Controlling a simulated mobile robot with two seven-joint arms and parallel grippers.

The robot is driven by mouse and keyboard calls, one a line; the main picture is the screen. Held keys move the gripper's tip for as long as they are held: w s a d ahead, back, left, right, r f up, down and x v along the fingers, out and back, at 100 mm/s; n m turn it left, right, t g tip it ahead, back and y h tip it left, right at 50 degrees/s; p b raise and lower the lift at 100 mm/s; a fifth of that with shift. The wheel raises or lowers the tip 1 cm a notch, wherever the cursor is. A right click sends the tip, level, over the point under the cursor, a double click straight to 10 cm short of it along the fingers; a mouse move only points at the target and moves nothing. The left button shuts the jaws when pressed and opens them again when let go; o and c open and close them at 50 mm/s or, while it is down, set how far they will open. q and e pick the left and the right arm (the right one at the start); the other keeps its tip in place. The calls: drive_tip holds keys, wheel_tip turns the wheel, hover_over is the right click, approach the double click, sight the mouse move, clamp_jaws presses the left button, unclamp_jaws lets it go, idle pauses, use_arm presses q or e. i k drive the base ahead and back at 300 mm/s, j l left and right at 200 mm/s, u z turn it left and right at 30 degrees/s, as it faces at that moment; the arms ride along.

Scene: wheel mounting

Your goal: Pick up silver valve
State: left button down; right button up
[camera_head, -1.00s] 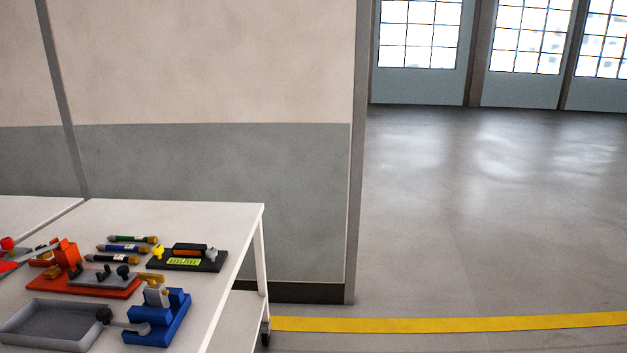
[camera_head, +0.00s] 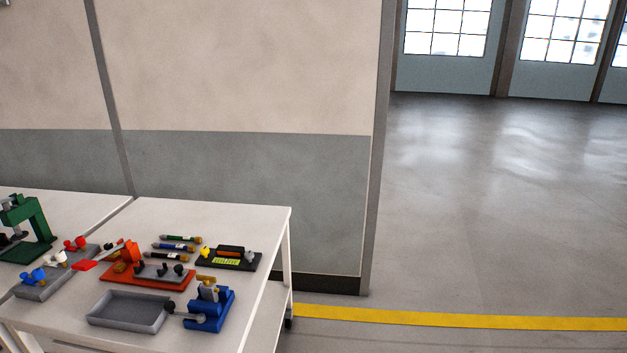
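A whitish-silver valve-shaped piece (camera_head: 56,259) stands on a grey stepped block (camera_head: 42,287) at the left part of the tables. It is small, and I cannot tell for sure that it is the silver valve. A blue valve-like piece (camera_head: 32,277) stands in front of it and a red one (camera_head: 75,243) behind it on the same grey holder area. Another small grey knob (camera_head: 249,254) sits at the right end of a black plate. Neither of my grippers is in view.
The white table (camera_head: 262,225) carries an empty grey tray (camera_head: 128,310), a blue vise-like fixture (camera_head: 212,310), an orange-red base (camera_head: 120,276), several screwdriver-like tools (camera_head: 180,247) and a black plate (camera_head: 228,262). A green press-like stand (camera_head: 32,225) is at left. Open floor (camera_head: 480,220) lies right.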

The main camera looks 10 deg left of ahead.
sight(209, 293)
drive_tip(key=i+l+u, duration=0.15)
drive_tip(key=u, duration=0.3)
drive_tip(key=i+l+u, duration=0.15)
drive_tip(key=u, duration=0.35)
drive_tip(key=i+l+u, duration=0.1)
drive_tip(key=l, duration=0.2)
drive_tip(key=i+l+u, duration=0.1)
drive_tip(key=l, duration=0.25)
drive_tip(key=i+l+u, duration=0.1)
drive_tip(key=l, duration=0.25)
drive_tip(key=i+l, duration=0.1)
drive_tip(key=l, duration=0.25)
drive_tip(key=i+l, duration=0.1)
drive_tip(key=l, duration=0.25)
drive_tip(key=i+l, duration=0.1)
drive_tip(key=l, duration=0.25)
drive_tip(key=i+u, duration=0.05)
